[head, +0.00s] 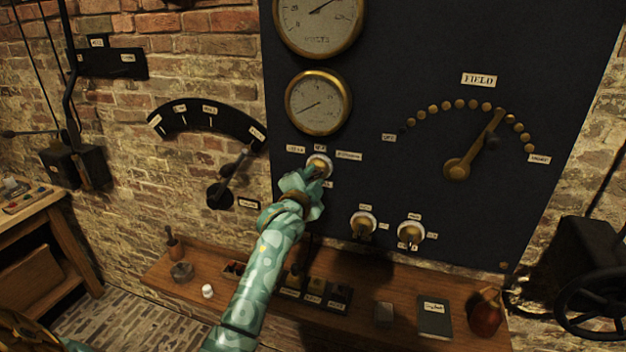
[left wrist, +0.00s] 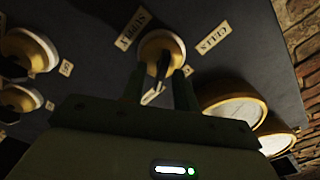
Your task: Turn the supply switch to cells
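The supply switch (head: 319,164) is a round cream-and-brass knob on the dark panel, below the lower gauge; it also shows in the left wrist view (left wrist: 162,44) with a dark handle. The CELLS label (left wrist: 214,37) lies to its upper right in the wrist view and the SUPPLY label (left wrist: 133,28) to its upper left. My left gripper (head: 314,176) is at the switch, its fingers (left wrist: 160,88) apart on either side of the handle, with gaps visible. The gripper partly hides the knob in the head view, and where the handle points is unclear. My right gripper is not in view.
Two gauges (head: 318,102) are above the switch. A wooden shelf (head: 370,285) with several items runs below. A handwheel (head: 592,305) stands at right.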

